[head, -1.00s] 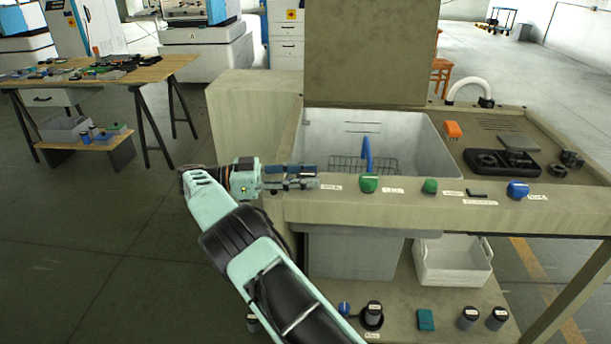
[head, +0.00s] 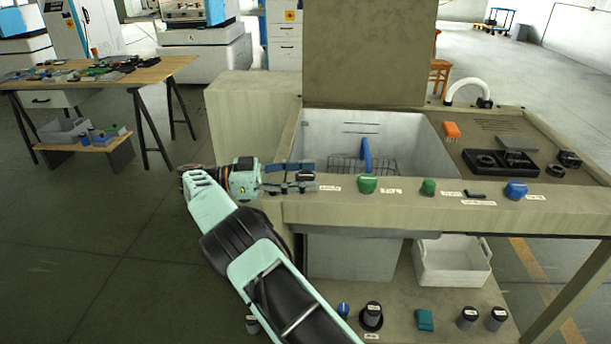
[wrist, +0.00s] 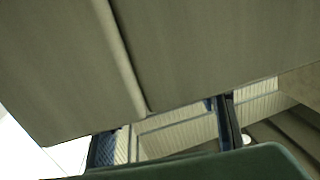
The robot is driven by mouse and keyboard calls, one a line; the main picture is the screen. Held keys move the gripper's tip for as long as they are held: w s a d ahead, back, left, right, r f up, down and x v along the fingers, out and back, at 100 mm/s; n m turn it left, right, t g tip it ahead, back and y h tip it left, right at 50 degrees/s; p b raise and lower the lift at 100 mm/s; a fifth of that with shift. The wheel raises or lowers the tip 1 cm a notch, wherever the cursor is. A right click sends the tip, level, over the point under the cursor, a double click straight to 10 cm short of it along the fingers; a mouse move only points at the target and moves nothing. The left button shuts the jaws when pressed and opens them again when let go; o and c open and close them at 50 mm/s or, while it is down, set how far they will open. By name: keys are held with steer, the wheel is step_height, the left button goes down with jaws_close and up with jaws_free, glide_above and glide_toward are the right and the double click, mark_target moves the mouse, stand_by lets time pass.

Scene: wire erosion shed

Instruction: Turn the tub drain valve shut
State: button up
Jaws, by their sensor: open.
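The tub (head: 415,140) is a light grey basin set in the bench, with a wire basket inside. Along its front rim sit a green knob (head: 367,184), a smaller green knob (head: 429,187) and a blue knob (head: 516,190), each near a small white label too small to read. I cannot tell which control is the drain valve. My gripper (head: 303,177) is open and empty, pointing right above the left end of the rim, left of the larger green knob and apart from it. Its two fingers also show in the wrist view (wrist: 167,138).
A black tray (head: 501,163) and an orange item (head: 452,131) lie on the bench top. Open floor is at left, before a wooden table (head: 120,75).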

mark_target(305, 175)
step_height(305, 175, up, 10)
stand_by(0.5)
